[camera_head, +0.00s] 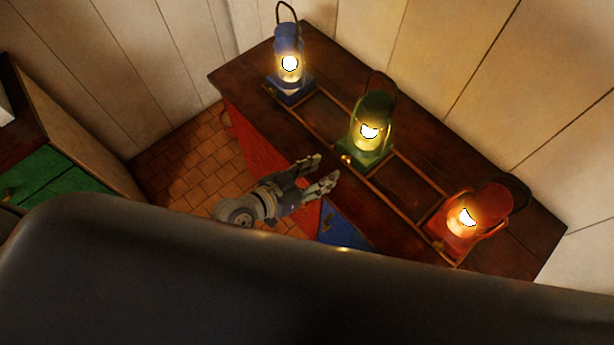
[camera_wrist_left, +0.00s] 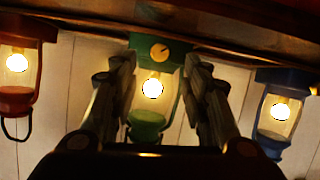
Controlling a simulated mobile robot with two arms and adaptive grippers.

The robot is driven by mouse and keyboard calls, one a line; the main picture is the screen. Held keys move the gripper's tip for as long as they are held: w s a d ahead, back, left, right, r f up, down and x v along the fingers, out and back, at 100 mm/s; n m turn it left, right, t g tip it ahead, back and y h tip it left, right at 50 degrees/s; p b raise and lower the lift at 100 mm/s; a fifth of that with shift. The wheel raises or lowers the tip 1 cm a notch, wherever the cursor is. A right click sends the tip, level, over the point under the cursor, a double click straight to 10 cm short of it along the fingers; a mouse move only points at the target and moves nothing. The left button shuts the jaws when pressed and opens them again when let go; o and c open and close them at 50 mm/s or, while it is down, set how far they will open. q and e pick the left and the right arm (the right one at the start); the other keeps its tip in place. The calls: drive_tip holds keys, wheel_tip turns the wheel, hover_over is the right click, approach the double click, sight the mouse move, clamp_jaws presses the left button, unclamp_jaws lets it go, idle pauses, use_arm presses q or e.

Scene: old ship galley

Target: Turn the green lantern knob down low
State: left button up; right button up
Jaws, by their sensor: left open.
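The green lantern (camera_head: 377,105) stands lit on the dark wooden counter, between two other lanterns. Its brass knob (camera_head: 346,159) is a small bright spot low on the side facing my gripper. The wrist view is upside down: the green lantern (camera_wrist_left: 147,118) hangs in the middle, with the round brass knob (camera_wrist_left: 160,50) and its dark pointer mark on the base. My left gripper (camera_head: 326,168) is open and empty, just short of the knob, its fingers pointing at it. In the wrist view the two fingers frame the lantern without touching the knob. My right gripper is not in view.
A lit blue lantern (camera_head: 288,40) stands at the far left end of the counter (camera_head: 433,148), and a lit red lantern (camera_head: 490,205) at the right. Low wooden rails (camera_head: 418,180) run around the lantern bases. Plank walls rise behind. Tiled floor (camera_head: 190,160) lies left of the counter.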

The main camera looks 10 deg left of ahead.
use_arm(q)
drive_tip(key=shift+v, duration=2.3)
